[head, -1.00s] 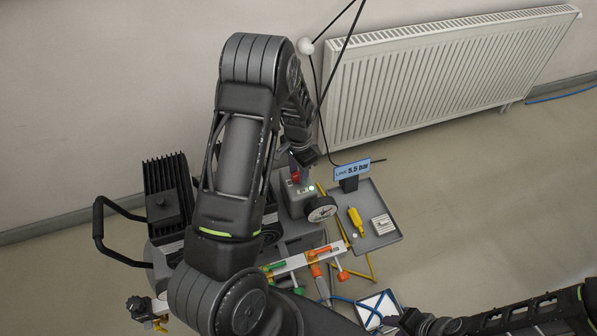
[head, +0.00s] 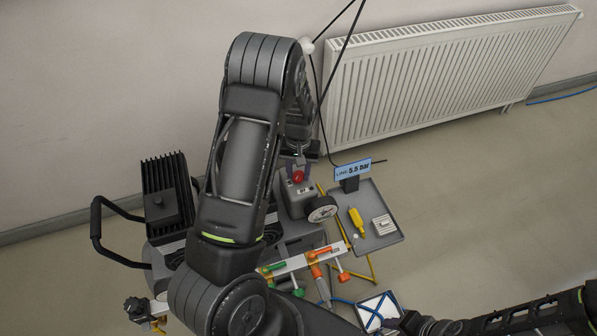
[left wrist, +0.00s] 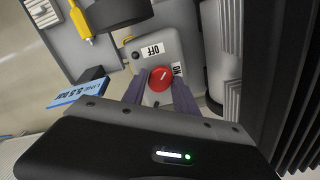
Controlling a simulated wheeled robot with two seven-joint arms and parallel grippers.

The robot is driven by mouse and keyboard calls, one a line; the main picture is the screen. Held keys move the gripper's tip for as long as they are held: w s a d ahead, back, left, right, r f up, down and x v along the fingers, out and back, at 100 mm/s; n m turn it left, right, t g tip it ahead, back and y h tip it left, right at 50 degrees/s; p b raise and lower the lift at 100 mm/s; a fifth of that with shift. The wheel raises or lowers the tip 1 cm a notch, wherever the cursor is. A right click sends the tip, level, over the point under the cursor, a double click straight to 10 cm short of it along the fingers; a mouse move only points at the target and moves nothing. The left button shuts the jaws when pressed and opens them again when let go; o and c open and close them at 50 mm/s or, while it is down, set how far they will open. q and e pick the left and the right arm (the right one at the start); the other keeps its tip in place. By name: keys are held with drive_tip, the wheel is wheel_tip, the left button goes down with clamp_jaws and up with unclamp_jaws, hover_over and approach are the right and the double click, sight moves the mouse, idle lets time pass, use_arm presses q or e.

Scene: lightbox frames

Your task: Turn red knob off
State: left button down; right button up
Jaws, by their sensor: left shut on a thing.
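The red knob (head: 297,177) sits on top of a grey switch box (head: 299,199). In the left wrist view the red knob (left wrist: 160,79) lies between the two purple fingers of my left gripper (left wrist: 159,92), which is shut on it. An OFF label (left wrist: 152,50) and an ON label (left wrist: 177,70) are on the box face. A small lamp (left wrist: 136,55) beside the OFF label looks dark. My left gripper (head: 297,171) comes down on the knob from above. My right gripper (head: 390,322) is low at the right, its jaws unclear.
A round gauge (head: 321,209) stands at the box's front right. A grey tray (head: 386,239) with a yellow tool (head: 356,219) lies to the right, below a blue pressure sign (head: 352,169). A pipe assembly with coloured handles (head: 301,260) is in front. A radiator (head: 440,75) is behind.

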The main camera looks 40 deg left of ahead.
sight(298, 175)
use_arm(q)
drive_tip(key=n, duration=0.4)
drive_tip(key=shift+n, duration=0.4)
drive_tip(key=n+p, duration=0.1)
drive_tip(key=n, duration=0.3)
drive_tip(key=c, duration=0.9)
unclamp_jaws()
drive_tip(key=shift+c, duration=0.2)
wheel_tip(298, 175, up, 8)
drive_tip(key=shift+f, duration=0.1)
